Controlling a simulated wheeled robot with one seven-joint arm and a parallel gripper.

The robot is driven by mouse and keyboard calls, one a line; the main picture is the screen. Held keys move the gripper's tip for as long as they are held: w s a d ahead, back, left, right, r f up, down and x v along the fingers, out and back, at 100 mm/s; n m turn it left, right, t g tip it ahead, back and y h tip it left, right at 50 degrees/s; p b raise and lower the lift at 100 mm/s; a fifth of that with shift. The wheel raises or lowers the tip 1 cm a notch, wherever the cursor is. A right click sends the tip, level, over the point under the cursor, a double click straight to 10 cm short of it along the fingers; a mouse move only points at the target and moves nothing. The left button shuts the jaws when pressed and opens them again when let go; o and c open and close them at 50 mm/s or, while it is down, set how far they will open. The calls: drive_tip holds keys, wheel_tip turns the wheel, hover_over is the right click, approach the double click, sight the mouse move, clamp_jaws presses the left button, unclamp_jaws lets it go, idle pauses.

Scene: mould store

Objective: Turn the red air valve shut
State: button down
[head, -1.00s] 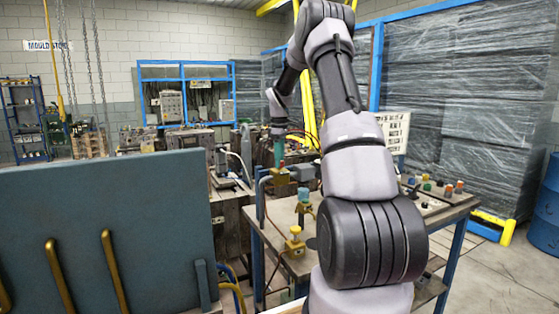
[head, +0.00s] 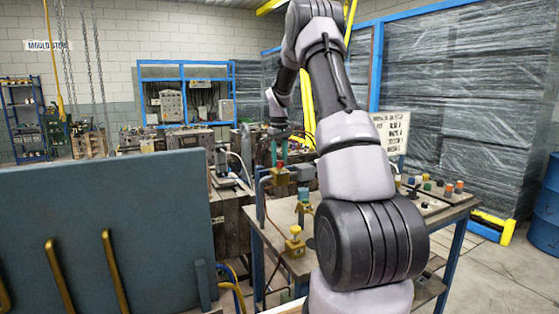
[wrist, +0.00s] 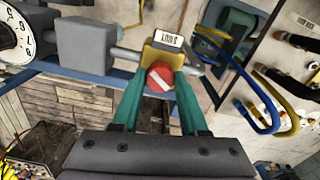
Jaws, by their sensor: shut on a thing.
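The red air valve shows in the wrist view as a round red knob (wrist: 160,78) with a white diagonal stripe, on a yellow valve body (wrist: 152,58) with a small label plate. My gripper (wrist: 159,88) has its two green fingers on either side of the knob and is shut on it. In the head view the red knob (head: 280,163) shows just under the fingers (head: 277,153), above the yellow body (head: 281,178) at the bench's far left corner. My arm hides part of the bench.
A gauge (wrist: 15,38) and a grey block (wrist: 82,45) sit left of the valve in the wrist view, with blue and yellow hoses (wrist: 258,105) to the right. A large dark panel (head: 110,235) stands at the left.

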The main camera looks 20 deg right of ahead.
drive_tip(key=m, duration=0.5)
drive_tip(key=shift+m, duration=0.3)
drive_tip(key=m, duration=0.5)
drive_tip(key=shift+m, duration=0.3)
drive_tip(key=shift+c, duration=2.2)
unclamp_jaws()
wheel_tip(320, 180, up, 11)
